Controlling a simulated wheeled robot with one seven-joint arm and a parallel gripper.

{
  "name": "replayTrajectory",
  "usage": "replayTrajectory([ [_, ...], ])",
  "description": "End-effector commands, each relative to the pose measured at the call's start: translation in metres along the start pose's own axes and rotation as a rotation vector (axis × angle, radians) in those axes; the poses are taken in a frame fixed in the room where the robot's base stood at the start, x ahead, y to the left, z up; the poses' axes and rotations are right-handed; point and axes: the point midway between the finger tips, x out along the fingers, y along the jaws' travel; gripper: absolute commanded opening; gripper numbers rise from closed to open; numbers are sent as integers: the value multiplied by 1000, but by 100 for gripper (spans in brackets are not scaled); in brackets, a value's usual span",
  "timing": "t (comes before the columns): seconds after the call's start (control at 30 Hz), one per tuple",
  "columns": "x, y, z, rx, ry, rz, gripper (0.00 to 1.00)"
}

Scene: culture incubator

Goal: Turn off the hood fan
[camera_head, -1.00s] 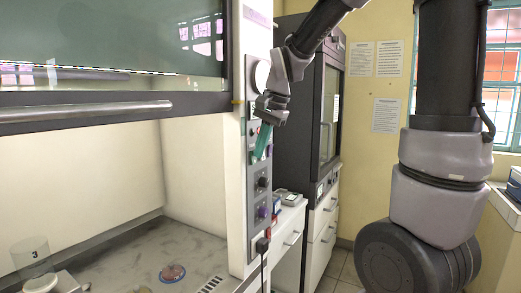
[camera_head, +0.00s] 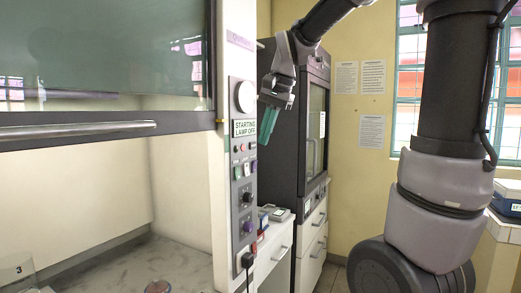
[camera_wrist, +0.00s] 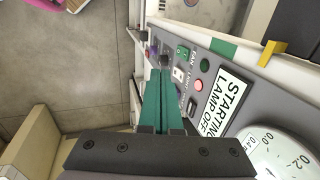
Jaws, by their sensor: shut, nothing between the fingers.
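The fume hood's control panel (camera_head: 243,185) is on the front post right of the sash. It carries a round gauge (camera_head: 245,96), a "STARTING LAMP OFF" sign (camera_head: 244,127), small buttons and knobs. In the wrist view a green rocker switch (camera_wrist: 183,52) sits by the "FAN" label, beside a white switch (camera_wrist: 179,74) by "LIGHT". The fingers partly overlap the panel in the wrist view (camera_wrist: 160,80).
The hood sash with its grey handle bar (camera_head: 80,130) is left of the panel. A dark cabinet (camera_head: 283,130) stands behind my gripper, with a white drawer unit (camera_head: 275,255) below. A plug (camera_head: 247,260) with a cable sits low on the panel.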

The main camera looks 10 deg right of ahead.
Motion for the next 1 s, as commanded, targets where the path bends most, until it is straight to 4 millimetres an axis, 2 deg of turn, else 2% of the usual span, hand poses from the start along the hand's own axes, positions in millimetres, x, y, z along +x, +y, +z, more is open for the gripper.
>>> replayTrajectory([
  [0.13, -10, 0, 0, 1, 0, -1, 0],
  [0.47, -12, 0, 0, 0, 0, 0, 0],
  [0.63, 0, 10, -1, -1, -1, 1, 0],
  [0.87, 0, 9, -1, -1, 0, 0, 0],
  [1.0, 10, 9, -1, 0, -2, 1, 0],
])
